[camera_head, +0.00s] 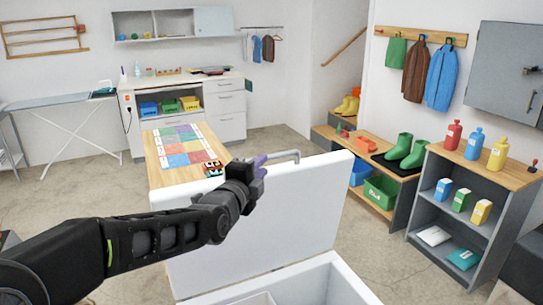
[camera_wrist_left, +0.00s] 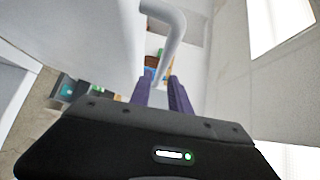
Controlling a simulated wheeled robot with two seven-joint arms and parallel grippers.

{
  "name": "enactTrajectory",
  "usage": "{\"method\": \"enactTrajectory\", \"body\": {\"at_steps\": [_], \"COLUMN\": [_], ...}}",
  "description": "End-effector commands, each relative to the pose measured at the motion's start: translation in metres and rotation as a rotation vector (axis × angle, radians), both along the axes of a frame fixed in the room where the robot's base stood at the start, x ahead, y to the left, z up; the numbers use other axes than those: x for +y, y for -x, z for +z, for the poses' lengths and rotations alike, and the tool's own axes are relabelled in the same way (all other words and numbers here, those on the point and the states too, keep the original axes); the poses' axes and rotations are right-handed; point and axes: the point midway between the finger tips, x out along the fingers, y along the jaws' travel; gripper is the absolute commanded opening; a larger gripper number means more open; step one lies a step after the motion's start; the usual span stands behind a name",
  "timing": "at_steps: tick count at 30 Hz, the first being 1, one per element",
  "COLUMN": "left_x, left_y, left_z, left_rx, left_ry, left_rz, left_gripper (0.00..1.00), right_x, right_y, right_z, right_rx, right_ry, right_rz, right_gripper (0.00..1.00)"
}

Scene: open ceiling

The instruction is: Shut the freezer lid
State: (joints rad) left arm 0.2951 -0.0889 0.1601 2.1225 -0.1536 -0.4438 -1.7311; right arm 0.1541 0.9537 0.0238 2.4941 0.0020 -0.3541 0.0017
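The white freezer lid (camera_head: 262,225) stands raised, nearly upright, at the back of the open white freezer (camera_head: 335,285) in the head view. A grey bar handle (camera_head: 285,155) sits at its upper edge; it also shows large in the left wrist view (camera_wrist_left: 172,38). My left gripper (camera_head: 262,166) is at the lid's top edge by the handle. Its purple fingers (camera_wrist_left: 160,86) stand apart, with the far part of the handle showing between or just beyond their tips. I cannot tell whether they touch it. My right gripper is not in view.
Behind the lid stands a wooden table (camera_head: 158,163) with a coloured mat. A shelf unit (camera_head: 478,190) with bottles and a shoe bench (camera_head: 388,185) stand at the right. The grey floor (camera_head: 370,245) between freezer and shelf is clear.

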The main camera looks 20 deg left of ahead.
Motion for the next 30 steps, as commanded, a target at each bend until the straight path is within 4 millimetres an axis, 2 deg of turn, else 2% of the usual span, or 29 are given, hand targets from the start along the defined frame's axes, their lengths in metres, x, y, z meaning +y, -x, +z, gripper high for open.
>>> {"method": "enactTrajectory", "body": {"at_steps": [5,15,18,28,30], "left_x": [0.000,0.003,0.003,0.004,0.004], "left_y": [-0.014,-0.063,-0.072,-0.076,-0.076], "left_z": [0.001,-0.001,-0.003,-0.004,-0.004], "left_rx": [0.003,0.003,0.002,0.001,0.001], "left_ry": [0.003,0.003,0.003,0.003,0.003], "left_rz": [-0.001,-0.002,-0.001,-0.001,-0.001], "left_gripper": [0.23,0.23,0.23,0.23,0.19], "right_x": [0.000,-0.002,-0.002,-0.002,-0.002], "right_y": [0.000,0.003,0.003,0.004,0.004], "right_z": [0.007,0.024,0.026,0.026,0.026], "right_rx": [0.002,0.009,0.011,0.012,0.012], "right_ry": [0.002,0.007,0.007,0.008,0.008], "right_rz": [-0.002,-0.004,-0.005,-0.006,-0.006], "right_gripper": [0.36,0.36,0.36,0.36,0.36]}}
